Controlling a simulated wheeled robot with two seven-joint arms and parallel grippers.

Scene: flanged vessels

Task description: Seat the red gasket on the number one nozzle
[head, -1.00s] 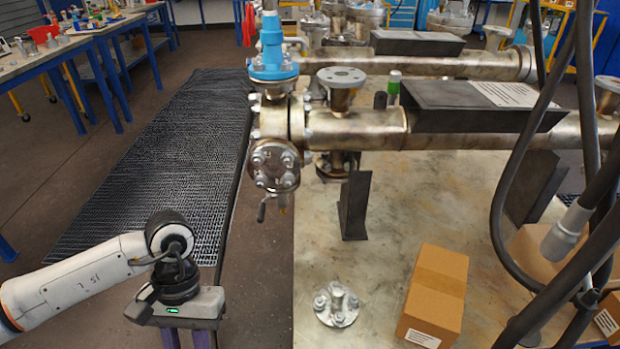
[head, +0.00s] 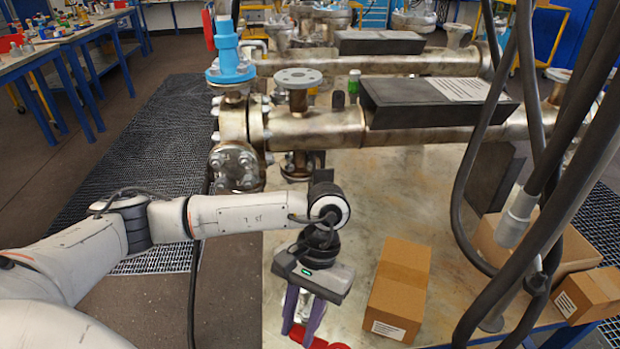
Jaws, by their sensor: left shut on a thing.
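My left gripper (head: 302,330) reaches in over the table at the bottom of the head view, its purple fingers pointing down. It is shut on the red gasket (head: 328,345), which is cut off by the lower picture edge. The nearer vessel (head: 330,127) lies across the table's far part. It carries an upward grey flanged nozzle (head: 297,77), a blue flanged fitting (head: 231,72) at its left end and a bolted flange (head: 234,166) low at that end. I cannot read a number on any nozzle. My right gripper does not show.
A cardboard box (head: 398,290) stands just right of my left gripper. Dark hoses (head: 465,190) hang down at the right, by more boxes (head: 588,296). A black support (head: 430,98) sits on the nearer vessel. A second vessel (head: 375,66) lies behind.

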